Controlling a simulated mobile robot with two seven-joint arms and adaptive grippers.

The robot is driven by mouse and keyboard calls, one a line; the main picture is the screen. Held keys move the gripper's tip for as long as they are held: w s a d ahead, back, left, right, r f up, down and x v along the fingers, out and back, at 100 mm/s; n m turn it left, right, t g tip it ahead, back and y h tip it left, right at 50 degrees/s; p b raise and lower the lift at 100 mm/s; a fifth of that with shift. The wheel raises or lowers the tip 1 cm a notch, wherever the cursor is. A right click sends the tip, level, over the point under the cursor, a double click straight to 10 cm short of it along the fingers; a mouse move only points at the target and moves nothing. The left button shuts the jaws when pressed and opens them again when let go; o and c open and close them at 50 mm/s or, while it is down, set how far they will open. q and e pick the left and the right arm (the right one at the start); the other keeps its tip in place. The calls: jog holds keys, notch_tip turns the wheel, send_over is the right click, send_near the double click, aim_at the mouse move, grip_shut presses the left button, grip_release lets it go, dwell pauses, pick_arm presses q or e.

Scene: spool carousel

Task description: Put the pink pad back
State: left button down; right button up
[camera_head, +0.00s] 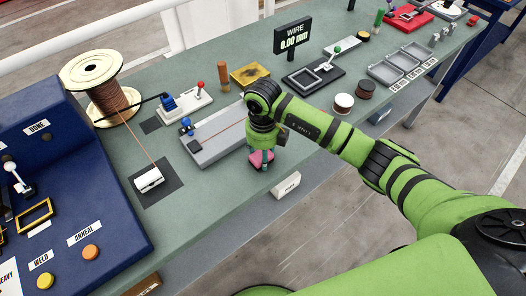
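The pink pad (259,157) is at the front edge of the green bench, directly at the fingertips of my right gripper (262,162). The gripper points down, and its fingers partly cover the pad. I cannot tell whether they are closed on it or whether the pad touches the bench. My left gripper is not in view. A small white labelled box (287,186) sits at the bench's front edge, right of and below the pad; its lettering is too small to read surely.
A grey slide fixture (212,148) lies just left of my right gripper. A copper wire spool (105,90) and a small white block (148,180) stand farther left. Behind are a yellow pad (250,75) and the wire display (292,37).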

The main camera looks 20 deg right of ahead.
jog(key=shift+f, duration=0.25)
jog(key=o, duration=1)
jog(key=shift+r, duration=0.1)
jog(key=shift+r, duration=0.3)
jog(key=shift+r+b, duration=1.9)
jog(key=shift+r, duration=4)
